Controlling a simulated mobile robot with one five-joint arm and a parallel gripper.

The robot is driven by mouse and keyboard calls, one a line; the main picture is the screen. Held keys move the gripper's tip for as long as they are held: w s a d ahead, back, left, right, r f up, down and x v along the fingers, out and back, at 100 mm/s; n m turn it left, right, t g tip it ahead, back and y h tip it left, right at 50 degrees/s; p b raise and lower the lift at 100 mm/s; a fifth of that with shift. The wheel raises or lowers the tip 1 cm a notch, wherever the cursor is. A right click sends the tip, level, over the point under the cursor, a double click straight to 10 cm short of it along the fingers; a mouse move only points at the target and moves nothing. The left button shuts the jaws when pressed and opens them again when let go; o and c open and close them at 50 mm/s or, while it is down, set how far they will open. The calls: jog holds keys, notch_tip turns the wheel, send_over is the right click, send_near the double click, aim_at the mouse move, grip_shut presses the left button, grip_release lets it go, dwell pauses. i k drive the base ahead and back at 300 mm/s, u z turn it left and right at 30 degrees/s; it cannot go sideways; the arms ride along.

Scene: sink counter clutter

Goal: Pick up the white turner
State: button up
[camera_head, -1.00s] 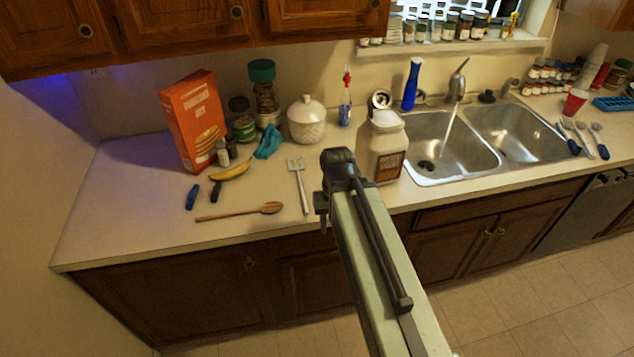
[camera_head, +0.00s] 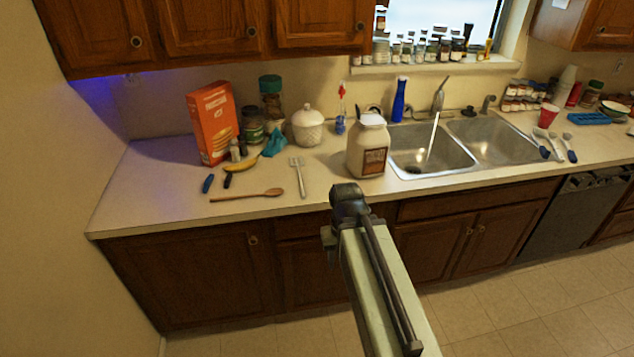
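The white turner (camera_head: 300,179) lies flat on the counter, its slotted head toward the wall and its handle toward the front edge. A wooden spoon (camera_head: 248,195) lies to its left and a large white jar (camera_head: 368,146) stands to its right. My gripper (camera_head: 332,240) shows only in part at the end of my arm, in front of the counter edge, to the right of and below the turner in the picture. It is apart from the turner. Its fingers are mostly hidden by my arm, so their opening does not show.
A banana (camera_head: 241,166), an orange box (camera_head: 212,124), a teal cloth (camera_head: 274,143) and a white lidded pot (camera_head: 308,128) stand or lie around the turner's left and back. The double sink (camera_head: 432,163) is to the right. Counter near the turner's handle is clear.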

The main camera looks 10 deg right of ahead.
aim_at(297, 164)
jog(key=u, duration=0.15)
jog(key=i, duration=0.9)
jog(key=z, duration=0.05)
